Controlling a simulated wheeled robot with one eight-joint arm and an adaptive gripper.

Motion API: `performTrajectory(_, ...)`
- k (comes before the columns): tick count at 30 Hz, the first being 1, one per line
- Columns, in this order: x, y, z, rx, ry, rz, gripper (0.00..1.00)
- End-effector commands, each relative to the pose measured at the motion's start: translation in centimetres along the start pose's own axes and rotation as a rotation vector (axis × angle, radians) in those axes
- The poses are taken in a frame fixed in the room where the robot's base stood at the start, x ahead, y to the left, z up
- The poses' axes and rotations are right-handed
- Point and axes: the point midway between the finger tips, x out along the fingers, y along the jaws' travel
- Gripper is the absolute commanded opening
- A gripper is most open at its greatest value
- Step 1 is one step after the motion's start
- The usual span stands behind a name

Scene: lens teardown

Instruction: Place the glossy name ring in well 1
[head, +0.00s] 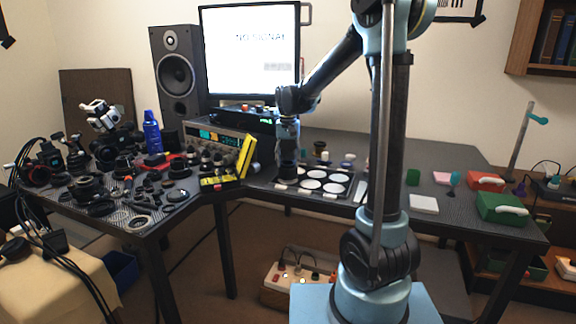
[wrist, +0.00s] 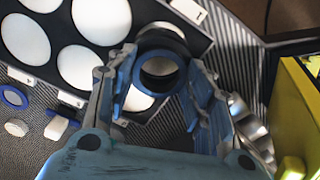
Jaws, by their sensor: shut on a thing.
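My gripper (wrist: 162,78) is shut on a dark ring (wrist: 165,46), which I take to be the glossy name ring. The ring sits between the fingertips in the wrist view, with a blue tint around its opening. In the head view my gripper (head: 287,158) is low over the left end of the black well tray (head: 277,187). White shows through the ring and beside it, so it is over a white round well (wrist: 136,100) near the tray's corner. I cannot tell whether the ring touches the tray. A white label (wrist: 190,10) is on the rim, its number unclear.
A yellow block-like thing (wrist: 297,110) stands close to the right of my gripper. A blue ring (wrist: 14,96) and small parts lie beside the tray. Lens parts crowd the left table; a green case (head: 502,208) stands at the right.

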Motion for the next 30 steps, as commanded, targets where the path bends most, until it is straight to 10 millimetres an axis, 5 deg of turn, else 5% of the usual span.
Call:
performTrajectory(4, 1.5, 0.0, 0.0, 0.0, 0.0, 0.0, 0.04)
performTrajectory(16, 1.9, 0.0, 0.0, 0.0, 0.0, 0.0, 0.04)
performTrajectory(17, 1.9, 0.0, 0.0, 0.0, 0.0, 0.0, 0.52)
performTrajectory(19, 1.9, 0.0, 0.0, 0.0, 0.0, 0.0, 0.68)
performTrajectory(30, 1.8, 0.0, 0.0, 0.0, 0.0, 0.0, 0.68)
